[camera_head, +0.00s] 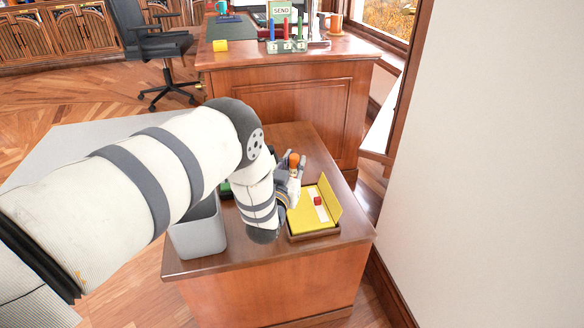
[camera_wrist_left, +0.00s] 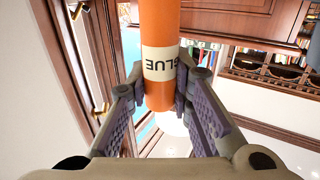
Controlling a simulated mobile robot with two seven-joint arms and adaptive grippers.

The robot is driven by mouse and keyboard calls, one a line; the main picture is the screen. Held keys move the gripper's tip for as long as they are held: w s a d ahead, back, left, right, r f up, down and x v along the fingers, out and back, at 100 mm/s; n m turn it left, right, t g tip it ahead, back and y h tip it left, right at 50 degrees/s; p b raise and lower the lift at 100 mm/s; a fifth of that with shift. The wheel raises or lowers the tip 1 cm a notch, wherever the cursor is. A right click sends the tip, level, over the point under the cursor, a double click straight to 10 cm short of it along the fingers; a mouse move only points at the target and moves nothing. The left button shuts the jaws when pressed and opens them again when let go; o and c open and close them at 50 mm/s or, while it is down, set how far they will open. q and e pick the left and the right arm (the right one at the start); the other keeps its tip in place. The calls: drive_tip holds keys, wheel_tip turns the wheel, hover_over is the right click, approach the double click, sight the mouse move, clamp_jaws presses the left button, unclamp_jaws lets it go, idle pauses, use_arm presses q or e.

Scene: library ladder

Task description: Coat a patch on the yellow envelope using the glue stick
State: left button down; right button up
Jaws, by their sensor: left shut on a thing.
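The yellow envelope (camera_head: 310,218) lies open on a brown tray (camera_head: 315,237) on the small wooden cabinet, with its flap raised at the right. A pale strip and a small red piece (camera_head: 318,200) show on it. My left gripper (camera_head: 291,168) is just behind and left of the envelope, above the cabinet top. It is shut on the orange glue stick (camera_head: 294,159). In the left wrist view the glue stick (camera_wrist_left: 160,85), with a white "GLUE" label, stands between the fingers (camera_wrist_left: 160,105). My right gripper is not in view.
A grey bin (camera_head: 199,232) stands left of the envelope on the cabinet top (camera_head: 235,262). A dark green item is partly hidden behind my left arm. A white wall is at right.

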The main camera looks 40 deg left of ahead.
sight(294, 156)
use_arm(q)
drive_tip(key=shift+r+p, duration=0.85)
drive_tip(key=shift+r, duration=1.05)
